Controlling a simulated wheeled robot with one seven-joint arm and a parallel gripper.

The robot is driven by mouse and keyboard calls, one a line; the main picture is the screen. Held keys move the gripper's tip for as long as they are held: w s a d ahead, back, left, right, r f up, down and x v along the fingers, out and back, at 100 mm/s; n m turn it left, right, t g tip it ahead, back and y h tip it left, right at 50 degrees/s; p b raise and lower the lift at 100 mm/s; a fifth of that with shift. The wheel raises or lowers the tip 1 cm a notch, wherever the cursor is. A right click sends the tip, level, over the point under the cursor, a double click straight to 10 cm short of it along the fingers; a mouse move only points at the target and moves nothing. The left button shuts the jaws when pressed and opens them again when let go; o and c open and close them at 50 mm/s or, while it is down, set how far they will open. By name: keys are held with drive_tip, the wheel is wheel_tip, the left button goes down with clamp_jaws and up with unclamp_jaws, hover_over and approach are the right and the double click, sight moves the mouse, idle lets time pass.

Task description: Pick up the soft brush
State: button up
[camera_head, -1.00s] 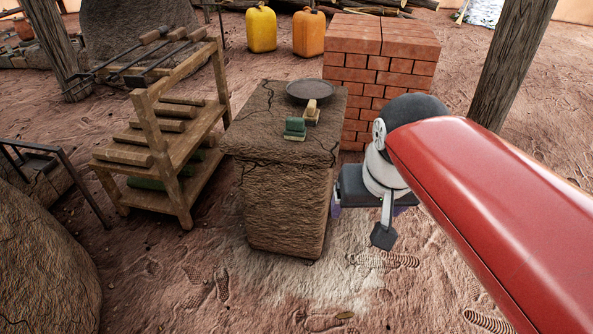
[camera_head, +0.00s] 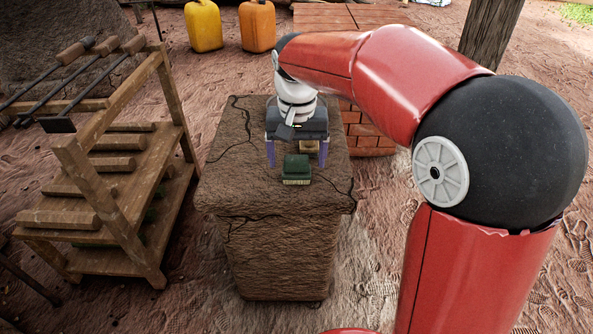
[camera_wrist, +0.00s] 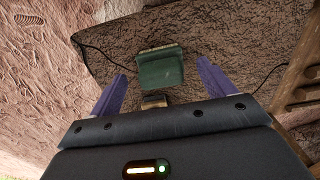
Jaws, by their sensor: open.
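A green-backed brush (camera_head: 296,168) with pale bristles along its lower edge lies on top of the brown mud block (camera_head: 222,160).
A wooden rack (camera_head: 120,190) with long tools stands left of the block. Red bricks (camera_head: 366,130) are stacked behind it to the right. A yellow jerrycan (camera_head: 203,25) and an orange one (camera_head: 257,26) stand at the back. A wooden post (camera_head: 490,35) rises at the right.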

sight(297, 157)
wheel_tip(297, 157, down, 3)
drive_tip(key=shift+f, duration=0.15)
drive_tip(key=shift+c, duration=0.3)
drive_tip(key=c, duration=1)
drive_tip(key=shift+r, duration=0.2)
wheel_tip(297, 157, up, 20)
drive_tip(key=p, duration=0.3)
drive_tip(key=shift+f+p, duration=0.1)
drive_tip(key=shift+p, duration=0.25)
